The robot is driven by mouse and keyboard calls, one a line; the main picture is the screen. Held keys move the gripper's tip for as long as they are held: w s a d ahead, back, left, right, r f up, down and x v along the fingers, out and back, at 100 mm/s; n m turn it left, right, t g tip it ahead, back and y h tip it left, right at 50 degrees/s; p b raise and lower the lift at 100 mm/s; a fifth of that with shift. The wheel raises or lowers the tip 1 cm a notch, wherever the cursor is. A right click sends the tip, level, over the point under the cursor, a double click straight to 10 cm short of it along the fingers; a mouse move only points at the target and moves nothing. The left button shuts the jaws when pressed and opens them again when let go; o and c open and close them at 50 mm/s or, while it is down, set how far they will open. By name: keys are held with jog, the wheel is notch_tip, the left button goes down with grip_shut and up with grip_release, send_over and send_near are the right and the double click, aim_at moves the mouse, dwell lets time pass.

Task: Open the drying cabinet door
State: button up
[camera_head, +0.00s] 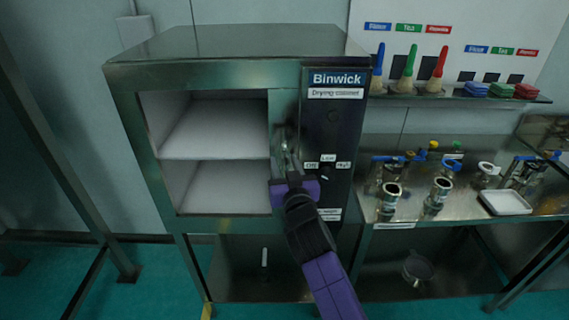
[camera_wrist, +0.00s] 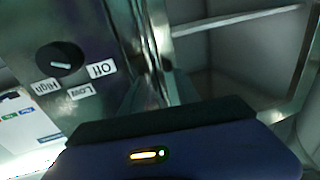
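A metal handle (camera_head: 284,136) is on the steel strip at the door's right side. It also shows as an upright bar in the wrist view (camera_wrist: 154,40). My gripper (camera_head: 288,163) is at this handle, with its fingertips close to or touching it. The fingers are dark and blurred in the wrist view (camera_wrist: 150,92), so their grip is unclear.
The control panel (camera_head: 329,130) with a knob (camera_wrist: 60,58) is right of the handle. A steel bench (camera_head: 395,238) with metal fittings and a white tray (camera_head: 505,202) stands at the right. The floor left of the cabinet has a frame leg.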

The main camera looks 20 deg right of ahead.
grip_shut()
dwell(1.4)
